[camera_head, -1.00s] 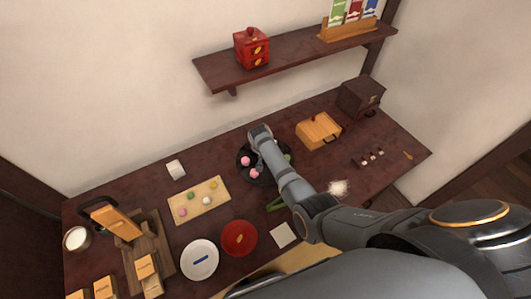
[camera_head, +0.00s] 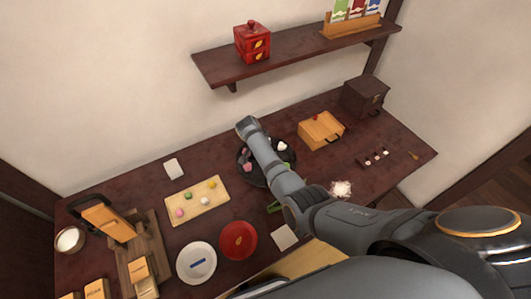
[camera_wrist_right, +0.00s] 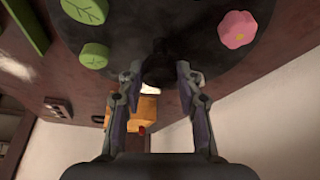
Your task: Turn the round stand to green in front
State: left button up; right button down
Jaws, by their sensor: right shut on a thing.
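The round stand (camera_head: 244,174) is a dark disc on the table, partly hidden by my right arm in the head view. Pink pieces (camera_head: 246,165) show on its left and a white piece (camera_head: 281,146) at its back right. In the right wrist view the stand (camera_wrist_right: 190,30) carries green leaf pieces (camera_wrist_right: 93,55) on the left and a pink flower (camera_wrist_right: 236,30) on the right. My right gripper (camera_wrist_right: 160,80) is shut on the stand's dark knob (camera_wrist_right: 158,62). The head view hides its fingers. My left gripper is not in view.
A green strip (camera_head: 276,208) lies in front of the stand. A wooden box (camera_head: 320,130) stands to its right, a tray of sweets (camera_head: 180,215) to its left. A red plate (camera_head: 238,240) and white plate (camera_head: 196,263) are in front. The shelf (camera_head: 290,50) is above.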

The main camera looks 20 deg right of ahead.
jog(key=shift+f+m+b, duration=0.1)
jog(key=shift+m+b, duration=0.25)
jog(key=shift+m, duration=0.15)
dwell(0.5)
jog(key=c, duration=0.9)
grip_release()
jog(key=shift+g, duration=0.3)
jog(key=shift+a+r, duration=0.1)
jog(key=shift+r, duration=0.1)
jog(key=v, duration=0.7)
